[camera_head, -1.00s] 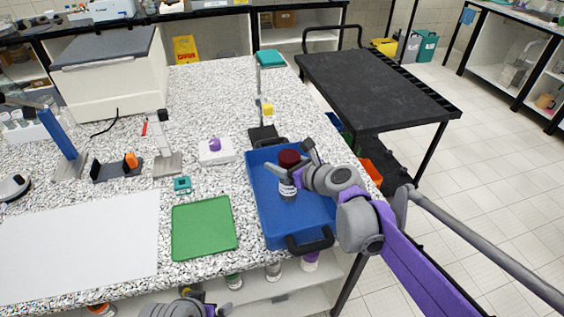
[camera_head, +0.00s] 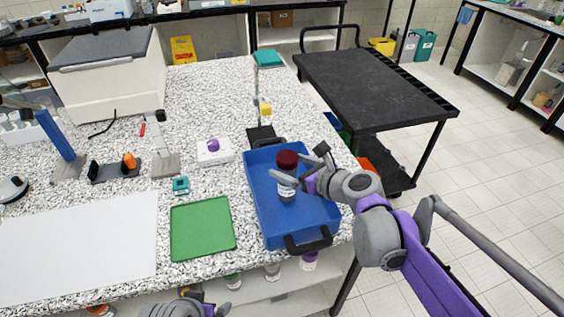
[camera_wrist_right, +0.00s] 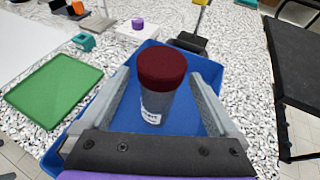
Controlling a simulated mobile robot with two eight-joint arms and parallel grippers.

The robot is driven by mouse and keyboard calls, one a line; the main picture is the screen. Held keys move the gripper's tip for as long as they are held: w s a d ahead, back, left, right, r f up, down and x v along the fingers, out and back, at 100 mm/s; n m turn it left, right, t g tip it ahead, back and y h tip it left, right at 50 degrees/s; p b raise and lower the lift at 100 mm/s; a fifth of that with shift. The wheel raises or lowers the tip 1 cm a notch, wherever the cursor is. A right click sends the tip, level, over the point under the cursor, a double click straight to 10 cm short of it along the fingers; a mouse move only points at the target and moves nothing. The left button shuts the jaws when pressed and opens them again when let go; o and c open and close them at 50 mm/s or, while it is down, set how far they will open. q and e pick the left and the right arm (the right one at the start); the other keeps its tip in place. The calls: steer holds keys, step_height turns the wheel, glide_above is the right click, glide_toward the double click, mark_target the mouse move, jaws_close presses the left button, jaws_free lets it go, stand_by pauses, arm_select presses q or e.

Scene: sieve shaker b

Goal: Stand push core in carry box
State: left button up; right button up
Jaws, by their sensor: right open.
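The push core (camera_head: 287,178) is a clear tube with a white label and a dark red cap. It stands upright in the blue carry box (camera_head: 258,214), which has black handles at its ends. My right gripper (camera_head: 297,178) is open at the core, reaching in from the right. In the right wrist view the core (camera_wrist_right: 158,90) stands between the two spread fingers, with a gap on each side. My left gripper (camera_head: 187,307) is only partly in view at the bottom edge, and its fingers cannot be made out.
A green tray (camera_head: 202,229) lies left of the box, with a small teal device (camera_head: 181,185) behind it. A white block with a purple knob (camera_head: 214,150) stands beyond. A black cart (camera_head: 375,90) stands to the right.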

arm_select(q)
steer(key=shift+r, duration=0.25)
arm_select(e)
steer(key=v, duration=0.7)
steer(key=shift+s, duration=0.1)
